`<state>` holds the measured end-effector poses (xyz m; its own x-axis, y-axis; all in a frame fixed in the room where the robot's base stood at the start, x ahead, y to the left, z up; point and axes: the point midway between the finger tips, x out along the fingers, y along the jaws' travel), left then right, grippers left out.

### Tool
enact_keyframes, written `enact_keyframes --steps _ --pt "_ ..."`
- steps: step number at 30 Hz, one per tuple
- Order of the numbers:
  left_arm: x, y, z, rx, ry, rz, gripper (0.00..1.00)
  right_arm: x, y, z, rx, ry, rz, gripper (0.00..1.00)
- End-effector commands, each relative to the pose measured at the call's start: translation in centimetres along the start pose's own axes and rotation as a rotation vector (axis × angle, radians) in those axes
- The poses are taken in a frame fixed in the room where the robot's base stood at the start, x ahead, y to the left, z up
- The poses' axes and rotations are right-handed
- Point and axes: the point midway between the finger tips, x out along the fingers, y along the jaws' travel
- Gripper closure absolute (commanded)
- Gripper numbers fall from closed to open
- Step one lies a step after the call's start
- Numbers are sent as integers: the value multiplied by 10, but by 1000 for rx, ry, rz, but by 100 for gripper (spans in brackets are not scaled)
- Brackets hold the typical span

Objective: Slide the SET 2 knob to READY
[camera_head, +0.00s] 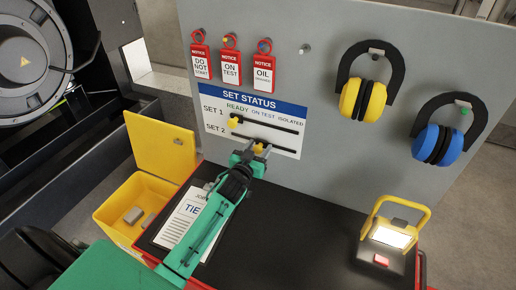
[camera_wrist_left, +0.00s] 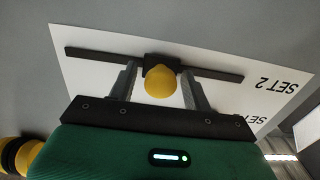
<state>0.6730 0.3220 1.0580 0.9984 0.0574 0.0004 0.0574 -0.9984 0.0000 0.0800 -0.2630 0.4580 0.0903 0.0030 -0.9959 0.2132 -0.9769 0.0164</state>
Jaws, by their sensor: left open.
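The SET STATUS board (camera_head: 251,118) is on the grey panel, with SET 1 and SET 2 tracks and the headings READY, ON TEST and ISOLATED. The yellow SET 2 knob (camera_head: 260,147) is on the lower track, around its middle, roughly under ON TEST. It also shows in the left wrist view (camera_wrist_left: 161,83), where the picture is upside down. My left gripper (camera_head: 252,152) is open at the knob, with one finger on each side. In the wrist view the fingers (camera_wrist_left: 158,84) show small gaps beside the knob. My right gripper is not in view.
The yellow SET 1 knob (camera_head: 234,121) is at the READY end just above. Red tags (camera_head: 231,66) and ear defenders (camera_head: 363,98) hang on the panel. A lit lamp (camera_head: 391,237) stands on the black tabletop (camera_head: 300,235). An open yellow box (camera_head: 112,212) is at left.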

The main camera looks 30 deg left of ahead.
Motion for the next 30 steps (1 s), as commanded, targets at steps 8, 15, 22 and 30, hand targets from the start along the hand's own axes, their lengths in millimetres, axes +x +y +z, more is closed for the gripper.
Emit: enact_keyframes --steps 8,15,22,30 --pt "0 0 0 0 0 0 100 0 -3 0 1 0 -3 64" --pt "0 -21 0 5 -3 -1 100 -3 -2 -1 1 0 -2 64" --pt "0 -71 1 5 -3 -1 100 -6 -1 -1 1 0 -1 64" --pt "0 -95 1 1 -2 -1 100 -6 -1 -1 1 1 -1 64"
